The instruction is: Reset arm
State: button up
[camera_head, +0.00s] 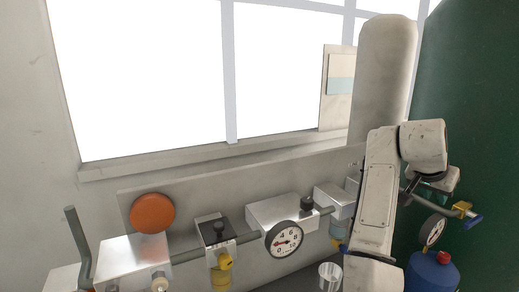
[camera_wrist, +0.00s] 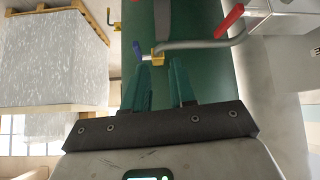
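My gripper (camera_wrist: 162,64) shows in the wrist view with two teal fingers apart and a clear gap between them. No object is held in the gap.
In the head view, an orange disc (camera_head: 153,213), a yellow valve (camera_head: 225,262), a dial gauge (camera_head: 284,240) and a metal cup (camera_head: 330,275) line the wall. A dark green panel (camera_head: 470,110) closes the right side. A wrapped pallet load (camera_wrist: 52,60) shows in the wrist view.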

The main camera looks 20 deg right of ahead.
jog(key=s+a+f+n+t+y, duration=0.15)
jog(key=a+f+n, duration=0.25)
jog(key=a+f, duration=0.5)
jog(key=s+a+f+n+t+y, duration=0.1)
jog(key=s+a+f+n+t, duration=0.15)
jog(key=a+f+n, duration=0.65)
jog(key=s+a+f+n+y, duration=0.2)
jog(key=s+a+f+y, duration=0.4)
jog(key=s+a+f, duration=0.8)
jog(key=s+f+g+b, duration=0.4)
jog(key=s+f+b, duration=0.5)
jog(key=f, duration=0.5)
jog(key=shift+s+f+h+b, duration=0.2)
jog(key=shift+s+h+b, duration=0.15)
jog(key=shift+b, duration=0.15)
